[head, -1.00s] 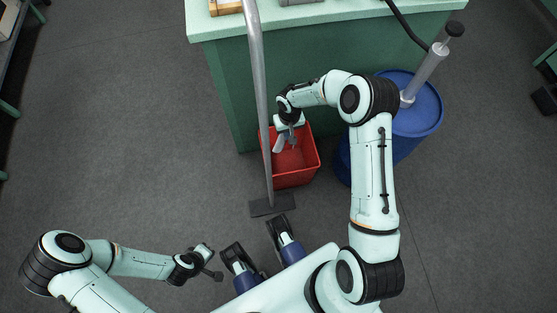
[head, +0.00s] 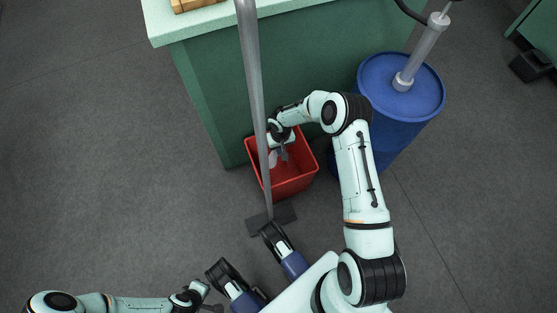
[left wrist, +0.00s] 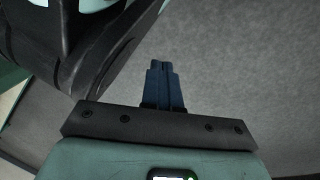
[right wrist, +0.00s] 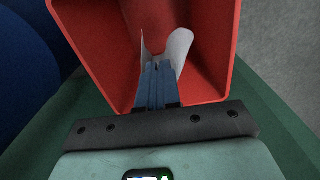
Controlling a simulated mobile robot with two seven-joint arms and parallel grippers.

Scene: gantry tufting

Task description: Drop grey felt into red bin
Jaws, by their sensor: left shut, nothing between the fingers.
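The red bin (head: 299,178) stands on the floor against the green bench. My right gripper (head: 284,154) points down into the bin's opening. In the right wrist view the fingers (right wrist: 160,72) are closed together with a pale grey felt piece (right wrist: 181,46) pinched between them. The felt's ends stick up on both sides of the fingers, inside the red walls (right wrist: 210,75). The felt also shows as a pale patch in the head view (head: 272,159). My left gripper (left wrist: 164,68) is shut and empty above bare floor, far from the bin.
A grey metal pole (head: 254,95) on a dark foot plate (head: 271,219) stands just in front of the bin. A blue drum (head: 395,125) with a pump stands to its right. The green bench (head: 200,95) is behind. The floor at left is clear.

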